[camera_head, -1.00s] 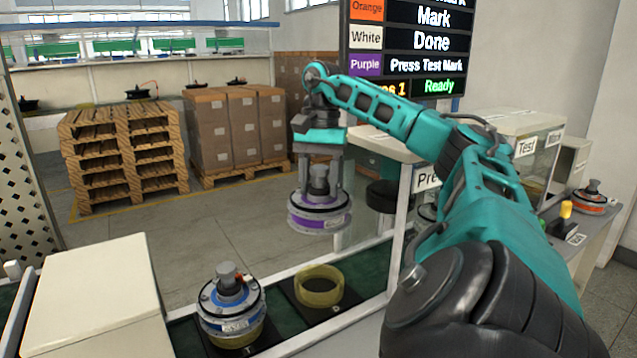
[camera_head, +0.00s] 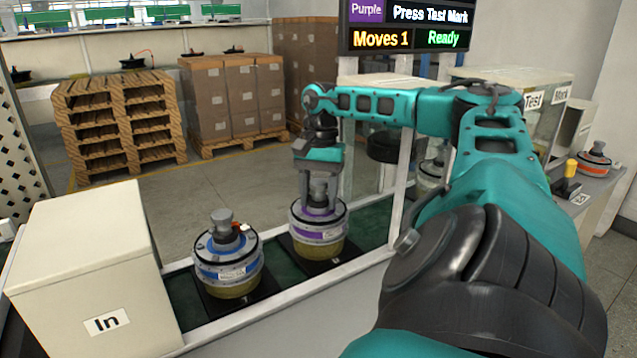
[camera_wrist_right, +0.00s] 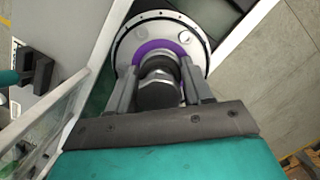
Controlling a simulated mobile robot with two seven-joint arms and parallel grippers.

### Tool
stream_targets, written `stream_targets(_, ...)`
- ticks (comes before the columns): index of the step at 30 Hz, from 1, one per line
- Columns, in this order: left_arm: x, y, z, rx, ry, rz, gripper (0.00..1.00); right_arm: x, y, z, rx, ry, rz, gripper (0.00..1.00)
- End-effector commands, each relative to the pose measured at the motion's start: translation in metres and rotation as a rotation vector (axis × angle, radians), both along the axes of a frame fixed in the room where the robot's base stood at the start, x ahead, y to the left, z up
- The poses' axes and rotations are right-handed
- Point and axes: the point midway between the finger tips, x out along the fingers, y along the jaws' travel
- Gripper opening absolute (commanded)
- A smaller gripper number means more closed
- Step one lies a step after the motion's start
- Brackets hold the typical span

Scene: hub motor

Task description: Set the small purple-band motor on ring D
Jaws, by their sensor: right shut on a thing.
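The small purple-band motor (camera_head: 318,226) stands upright on a yellow ring (camera_head: 318,251), on a dark pad on the green conveyor. The ring's letter is too small to read. My right gripper (camera_head: 318,192) is shut on the motor's grey top hub, above the purple band. In the right wrist view my right gripper (camera_wrist_right: 160,95) has a finger on each side of the hub, and the purple collar of the motor (camera_wrist_right: 190,45) shows around it.
A blue-band motor (camera_head: 228,258) stands on another ring close to the left. The white "In" box (camera_head: 90,265) is at the left end of the conveyor. A white post (camera_head: 402,185) and the Test station (camera_head: 520,110) are to the right. An orange-band motor (camera_head: 594,160) is further right.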

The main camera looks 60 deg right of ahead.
Motion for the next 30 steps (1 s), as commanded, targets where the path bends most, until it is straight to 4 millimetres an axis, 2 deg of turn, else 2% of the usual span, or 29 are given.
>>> stream_targets(13,0.0002,-0.0013,-0.0008,-0.003,-0.001,-0.002,0.43,0.0007,-0.0008,-0.005,-0.003,-0.007,-0.002,0.0)
stream_targets(14,0.0003,-0.0013,-0.0012,-0.003,-0.001,-0.002,0.43,0.0,-0.0001,-0.0082,-0.001,0.0,0.0,0.51)
stream_targets(22,0.0004,-0.0008,-0.0009,-0.002,-0.001,-0.001,0.43,0.0,-0.0002,-0.0075,-0.001,-0.001,0.0,0.76)
stream_targets(30,0.0008,-0.0002,0.0012,-0.001,-0.002,0.001,0.43,0.0002,-0.0001,-0.004,-0.001,-0.002,0.0,0.76)
